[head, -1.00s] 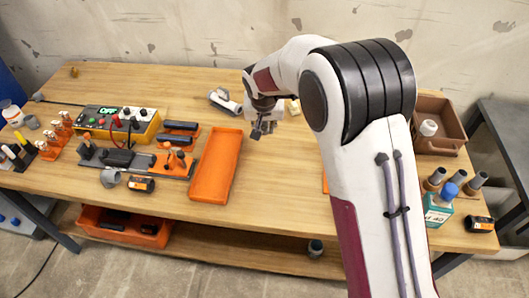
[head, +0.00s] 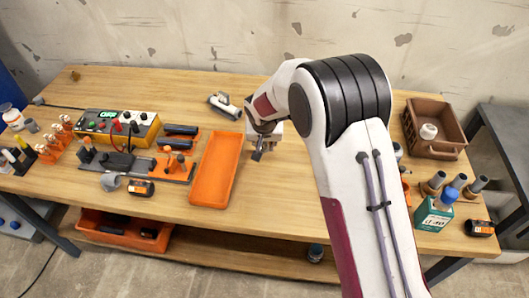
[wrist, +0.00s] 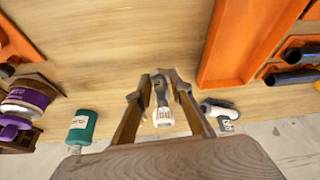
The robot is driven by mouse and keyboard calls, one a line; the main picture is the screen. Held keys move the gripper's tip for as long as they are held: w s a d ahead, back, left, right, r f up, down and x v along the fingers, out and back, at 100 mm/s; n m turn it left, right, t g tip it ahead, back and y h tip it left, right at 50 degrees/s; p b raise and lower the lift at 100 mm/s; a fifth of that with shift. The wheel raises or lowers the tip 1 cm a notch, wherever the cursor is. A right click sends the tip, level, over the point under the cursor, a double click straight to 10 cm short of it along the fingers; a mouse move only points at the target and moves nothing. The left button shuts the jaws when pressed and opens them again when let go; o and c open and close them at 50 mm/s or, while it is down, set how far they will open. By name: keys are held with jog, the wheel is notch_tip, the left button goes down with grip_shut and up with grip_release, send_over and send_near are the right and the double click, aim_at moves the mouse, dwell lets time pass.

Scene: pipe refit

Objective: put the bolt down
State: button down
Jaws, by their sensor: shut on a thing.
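My gripper (head: 258,152) is just right of the orange tray (head: 197,187), over the wooden table (head: 285,205). In the wrist view the fingertips (wrist: 164,80) are close together around a small grey piece, which I take to be the bolt (wrist: 161,93). Its outline is hard to make out, and it cannot be told apart from the dark fingers in the head view. The height of the gripper over the table is hard to judge.
A white and grey tool (head: 224,106) lies behind the tray. A control box (head: 117,123) and holders stand at the left. Bare table lies in front of my gripper.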

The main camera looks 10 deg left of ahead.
aim_at(264, 151)
jog(key=shift+f, duration=1.85)
jog(key=shift+f, duration=0.15)
jog(key=c, duration=1.8)
grip_release()
jog(key=shift+v, duration=6.15)
jog(key=shift+w, duration=0.1)
